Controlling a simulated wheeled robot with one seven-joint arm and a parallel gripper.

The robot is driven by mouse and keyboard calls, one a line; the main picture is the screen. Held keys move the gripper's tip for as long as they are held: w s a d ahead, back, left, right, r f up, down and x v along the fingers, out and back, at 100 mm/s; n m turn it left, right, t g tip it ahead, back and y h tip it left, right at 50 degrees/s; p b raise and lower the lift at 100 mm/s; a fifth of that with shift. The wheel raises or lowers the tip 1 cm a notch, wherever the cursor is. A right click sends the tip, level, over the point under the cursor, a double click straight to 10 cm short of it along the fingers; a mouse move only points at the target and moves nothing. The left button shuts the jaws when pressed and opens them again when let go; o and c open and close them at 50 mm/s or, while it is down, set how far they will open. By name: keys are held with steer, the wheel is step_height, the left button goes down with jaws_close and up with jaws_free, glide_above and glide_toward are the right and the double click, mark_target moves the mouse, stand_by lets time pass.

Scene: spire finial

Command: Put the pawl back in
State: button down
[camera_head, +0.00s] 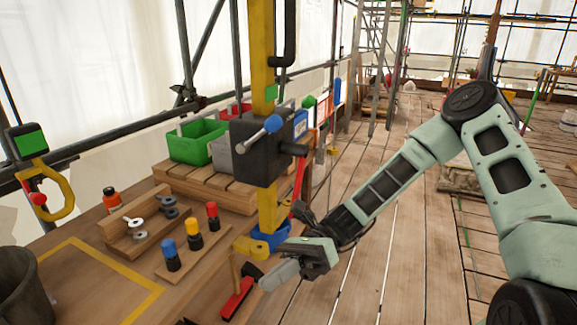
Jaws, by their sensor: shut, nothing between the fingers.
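A black ratchet housing (262,152) is mounted on an upright yellow post (262,55). A lever with a blue knob (273,123) sticks out of its front. I cannot tell for certain which part is the pawl. My gripper (268,282) is low, in front of the post's foot at the bench's right edge. It points left, with its grey fingers shut and empty. A yellow hooked piece (250,247) and a blue collar (270,236) are at the post's lower end, just behind my gripper. A red and black tool (237,298) lies beside the fingers.
Plank floor at right is open.

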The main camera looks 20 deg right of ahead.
mark_target(259, 134)
steer(key=w+d+r+m+t+y, duration=0.2)
steer(key=w+d+m+t+y, duration=0.1)
steer(key=w+d+m+t, duration=0.4)
steer(key=w+d+r+m+t+y+p, duration=0.1)
steer(key=w+d+r+m+t+y, duration=0.2)
steer(key=w+d+m+t, duration=0.4)
steer(key=d+m+t, duration=0.4)
steer(key=m+t, duration=0.2)
steer(key=t, duration=0.1)
steer(key=shift+d+r+t+y, duration=0.2)
steer(key=shift+t+y, duration=0.1)
steer(key=shift+w, duration=0.1)
steer(key=p+x, duration=0.5)
steer(key=x, duration=0.9)
steer(key=shift+p, duration=0.35)
steer(key=shift+a, duration=0.15)
